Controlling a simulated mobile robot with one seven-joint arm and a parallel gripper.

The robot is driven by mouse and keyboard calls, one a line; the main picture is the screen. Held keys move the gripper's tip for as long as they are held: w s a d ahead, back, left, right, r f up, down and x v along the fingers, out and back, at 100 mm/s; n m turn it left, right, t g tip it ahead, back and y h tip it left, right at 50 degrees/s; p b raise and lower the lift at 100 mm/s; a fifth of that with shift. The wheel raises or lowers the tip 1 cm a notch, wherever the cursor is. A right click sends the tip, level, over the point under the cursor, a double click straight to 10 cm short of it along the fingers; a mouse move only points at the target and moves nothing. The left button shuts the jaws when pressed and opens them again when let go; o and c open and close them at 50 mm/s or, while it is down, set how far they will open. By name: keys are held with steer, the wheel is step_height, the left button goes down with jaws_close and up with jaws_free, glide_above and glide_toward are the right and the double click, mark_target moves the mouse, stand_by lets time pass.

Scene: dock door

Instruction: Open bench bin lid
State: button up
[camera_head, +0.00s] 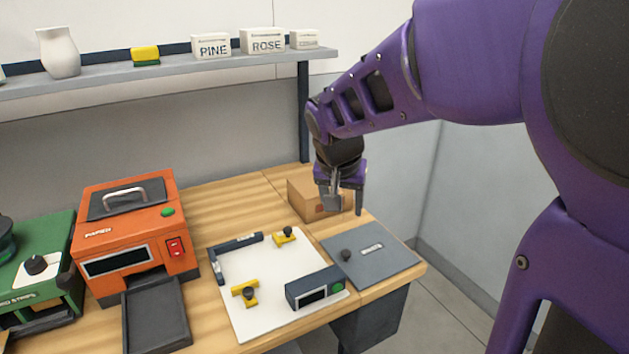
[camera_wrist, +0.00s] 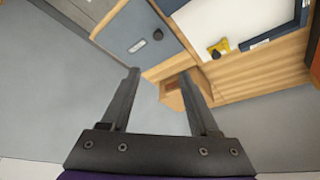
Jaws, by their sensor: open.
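The bench bin lid (camera_head: 378,262) is a flat grey panel with a dark round knob (camera_head: 346,255) and a small white label, lying closed at the right end of the wooden bench. Below it hangs the dark bin body (camera_head: 375,318). My gripper (camera_head: 345,208) is open and empty, above the bench beyond the lid, near a cardboard box. In the wrist view the open fingers (camera_wrist: 163,95) show at the middle, with the lid (camera_wrist: 130,35) and its knob (camera_wrist: 158,34) beyond them at the upper left. The gripper is apart from the knob.
The cardboard box (camera_head: 306,199) stands at the bench's back right. A white board (camera_head: 262,285) with yellow clamps and a dark display block (camera_head: 315,289) lies left of the lid. An orange machine (camera_head: 135,240) stands farther left. A shelf (camera_head: 170,65) runs above.

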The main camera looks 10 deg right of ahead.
mark_target(346, 252)
steer(key=x, duration=0.6)
steer(key=b+x, duration=0.1)
steer(key=x, duration=0.5)
steer(key=s+x, duration=0.1)
steer(key=x, duration=0.5)
steer(key=shift+s+f+b, duration=0.15)
steer(key=shift+f+b, duration=0.05)
steer(key=shift+b, duration=0.15)
jaws_close()
stand_by(0.5)
